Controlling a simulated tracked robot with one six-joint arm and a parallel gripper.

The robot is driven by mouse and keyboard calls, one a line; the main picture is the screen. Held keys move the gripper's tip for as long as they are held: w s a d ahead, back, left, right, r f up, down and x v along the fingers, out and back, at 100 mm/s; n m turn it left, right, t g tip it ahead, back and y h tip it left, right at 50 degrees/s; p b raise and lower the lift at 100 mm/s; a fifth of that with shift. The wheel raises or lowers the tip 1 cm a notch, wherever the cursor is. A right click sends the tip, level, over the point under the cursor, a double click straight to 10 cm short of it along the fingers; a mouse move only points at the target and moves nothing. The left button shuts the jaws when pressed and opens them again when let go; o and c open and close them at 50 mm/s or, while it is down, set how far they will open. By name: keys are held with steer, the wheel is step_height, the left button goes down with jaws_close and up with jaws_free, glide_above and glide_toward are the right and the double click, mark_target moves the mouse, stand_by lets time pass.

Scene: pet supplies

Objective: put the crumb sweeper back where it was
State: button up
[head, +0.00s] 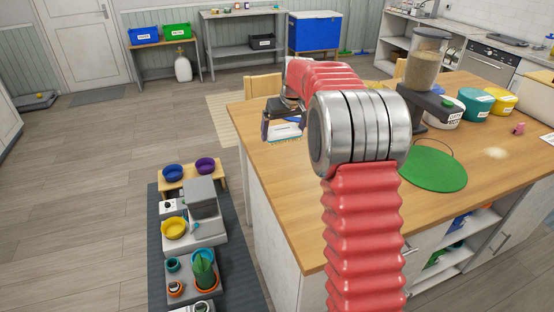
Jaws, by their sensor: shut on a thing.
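My gripper (281,122) hangs over the left part of the wooden island top, left of my arm's large metal joint. It is shut on the crumb sweeper (285,136), a small piece with a pale bristle-like lower edge. The jaws hide most of the sweeper. I cannot tell whether its lower edge touches the wood or is just above it.
The wooden island top (285,210) is bare at its near left. Bowls and plants stand on the low steps (203,226) below left.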

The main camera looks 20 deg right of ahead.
steer(key=shift+a, duration=0.2)
steer(key=shift+f, duration=2.5)
steer(key=shift+f, duration=2.5)
steer(key=o, duration=0.7)
steer(key=shift+f, duration=0.1)
